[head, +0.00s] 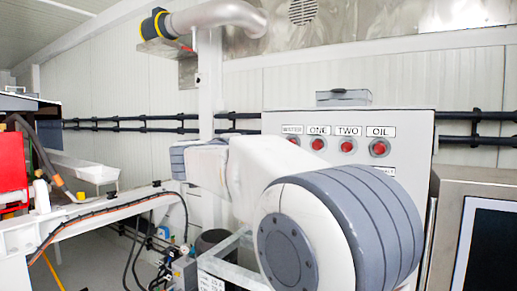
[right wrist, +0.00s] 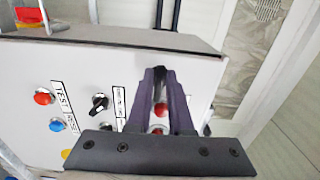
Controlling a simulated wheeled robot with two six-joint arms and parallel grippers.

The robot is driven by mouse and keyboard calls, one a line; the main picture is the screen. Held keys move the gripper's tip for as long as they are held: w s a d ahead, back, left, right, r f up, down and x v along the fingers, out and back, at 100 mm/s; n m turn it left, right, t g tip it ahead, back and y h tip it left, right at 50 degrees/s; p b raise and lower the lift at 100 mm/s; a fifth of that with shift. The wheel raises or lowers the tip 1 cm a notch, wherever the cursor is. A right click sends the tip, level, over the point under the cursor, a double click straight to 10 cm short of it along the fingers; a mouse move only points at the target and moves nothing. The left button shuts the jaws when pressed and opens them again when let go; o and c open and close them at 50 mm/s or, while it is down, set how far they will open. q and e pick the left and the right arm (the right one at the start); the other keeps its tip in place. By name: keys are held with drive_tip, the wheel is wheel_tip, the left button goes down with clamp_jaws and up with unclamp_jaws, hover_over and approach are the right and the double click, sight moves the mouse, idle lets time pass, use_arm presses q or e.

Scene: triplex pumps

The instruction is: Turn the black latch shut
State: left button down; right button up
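In the right wrist view, a black turn handle (right wrist: 99,103) sits on the white face of a control box, tilted, with a label on its right. I cannot tell whether it is the task's latch. My right gripper (right wrist: 160,78) points over the box face, right of this handle and apart from it. Its two dark fingers stand a little apart, with red round parts of the panel showing between them. A small dark piece shows between the tips; I cannot tell what it is. My left gripper is not in view.
In the head view, the light grey control box (head: 415,130) has a row of red lights (head: 348,146). My right arm covers its lower front. A framed screen (head: 490,245) stands at the right. Red (right wrist: 44,96) and blue (right wrist: 57,124) buttons are near the handle.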

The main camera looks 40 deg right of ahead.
drive_tip(key=shift+o, duration=1.2)
drive_tip(key=b+v, duration=0.2)
drive_tip(key=v, duration=0.8)
drive_tip(key=shift+a+b, duration=0.3)
